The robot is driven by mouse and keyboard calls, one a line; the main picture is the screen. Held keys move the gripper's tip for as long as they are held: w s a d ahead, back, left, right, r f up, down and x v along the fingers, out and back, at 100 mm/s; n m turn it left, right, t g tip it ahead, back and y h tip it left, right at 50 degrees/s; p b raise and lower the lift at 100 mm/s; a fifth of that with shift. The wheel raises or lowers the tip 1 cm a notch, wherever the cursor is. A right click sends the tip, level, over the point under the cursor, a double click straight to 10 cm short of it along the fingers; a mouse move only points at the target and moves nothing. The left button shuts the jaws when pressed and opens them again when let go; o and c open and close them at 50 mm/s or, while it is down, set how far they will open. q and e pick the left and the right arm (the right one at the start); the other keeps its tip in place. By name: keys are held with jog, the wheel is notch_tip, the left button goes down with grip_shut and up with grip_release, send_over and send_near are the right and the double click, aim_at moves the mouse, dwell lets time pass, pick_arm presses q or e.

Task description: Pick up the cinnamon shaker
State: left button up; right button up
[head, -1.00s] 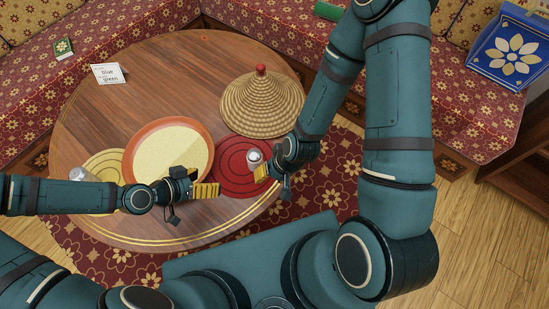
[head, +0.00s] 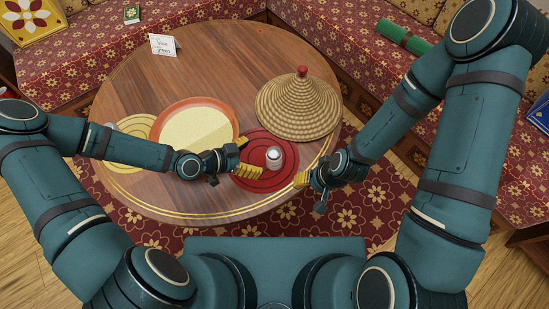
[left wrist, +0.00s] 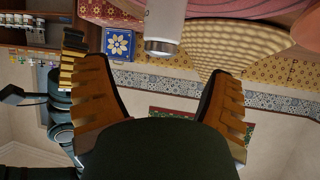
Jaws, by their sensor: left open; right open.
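A small pale grey cylindrical shaker (head: 275,157) stands on the red round mat (head: 262,184). I cannot read a label on it. My left gripper (head: 247,157) is open, just left of the shaker, fingers pointing toward it. In the left wrist view the shaker (left wrist: 164,25) shows at the top, beyond and between the open fingertips (left wrist: 165,80), not gripped. My right gripper (head: 312,177) is open and empty, to the lower right of the shaker and apart from it. A second pale container (head: 111,126) is partly hidden behind my left arm.
An orange-rimmed round tray (head: 158,122) lies behind my left gripper. A woven cone lid (head: 298,106) with a red knob stands behind the shaker. A small card (head: 163,45) stands at the back. The wooden tabletop (head: 205,65) is clear toward the rear.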

aim_at(274, 154)
pick_arm(q)
jog(key=b+x, duration=0.1)
jog(key=x, duration=0.7)
jog(key=shift+f, duration=0.15)
jog(key=c, duration=1.4)
